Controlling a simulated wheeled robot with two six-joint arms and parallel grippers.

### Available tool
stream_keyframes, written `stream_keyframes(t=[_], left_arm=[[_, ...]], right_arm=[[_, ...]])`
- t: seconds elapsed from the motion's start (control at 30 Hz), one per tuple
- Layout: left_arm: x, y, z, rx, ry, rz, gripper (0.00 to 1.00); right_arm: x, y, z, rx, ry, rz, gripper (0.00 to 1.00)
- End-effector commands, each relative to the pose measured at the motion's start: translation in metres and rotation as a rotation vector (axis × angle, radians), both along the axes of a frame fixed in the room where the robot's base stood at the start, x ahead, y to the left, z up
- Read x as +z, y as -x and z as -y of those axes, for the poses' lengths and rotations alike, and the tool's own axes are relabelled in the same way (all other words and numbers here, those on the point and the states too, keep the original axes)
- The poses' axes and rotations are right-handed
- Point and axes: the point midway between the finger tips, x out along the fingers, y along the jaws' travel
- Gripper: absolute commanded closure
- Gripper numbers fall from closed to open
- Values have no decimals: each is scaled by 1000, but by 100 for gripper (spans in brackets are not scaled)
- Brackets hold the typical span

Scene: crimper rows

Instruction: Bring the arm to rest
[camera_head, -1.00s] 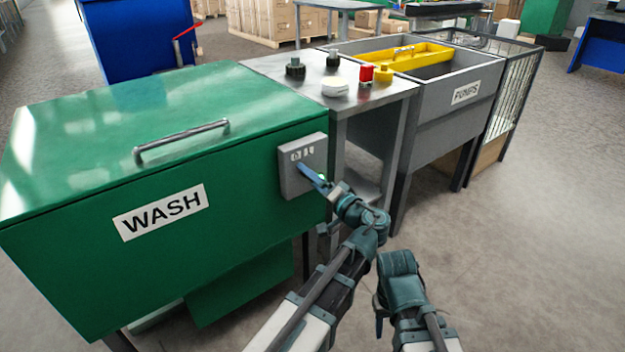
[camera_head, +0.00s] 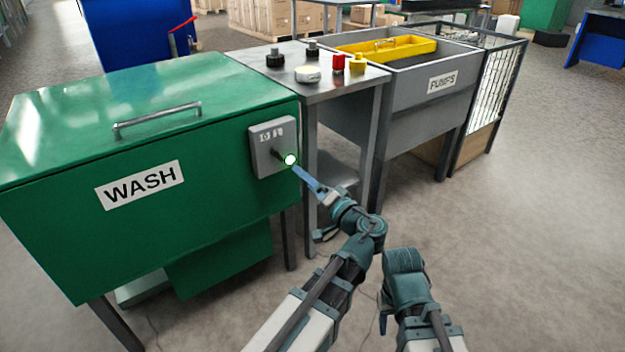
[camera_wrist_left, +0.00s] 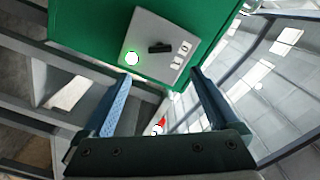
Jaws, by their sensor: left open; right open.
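My left gripper (camera_head: 306,180) is open and empty, its blue fingers pointing at the grey control box (camera_head: 262,135) on the green WASH machine (camera_head: 225,165). Its fingertips are apart from the box, just to the lower right of it. A lit white-green lamp (camera_head: 290,160) and a dark knob (camera_head: 277,153) are on the box. In the left wrist view the knob (camera_wrist_left: 160,47) and the lamp (camera_wrist_left: 132,58) show beyond the two spread fingers (camera_wrist_left: 160,92). My right gripper (camera_head: 384,318) hangs low beside the left arm, mostly hidden by its own wrist.
A steel table (camera_head: 345,85) beside the machine carries dark knobs, a white disc, and red and yellow pieces. The floor at right is clear.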

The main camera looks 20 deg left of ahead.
Motion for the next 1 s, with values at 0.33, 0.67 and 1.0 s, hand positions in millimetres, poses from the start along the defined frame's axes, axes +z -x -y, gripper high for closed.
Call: stream_keyframes(t=[0.33,0.67,1.0], left_arm=[[0,1,-1,1,1,-1,5],[-95,42,-45,140,359,-267,5],[-196,106,-20,165,911,-631,5]], right_arm=[[0,0,0,0,0,0,50],[0,0,0,0,0,0,50],[0,0,0,0,0,0,50]])
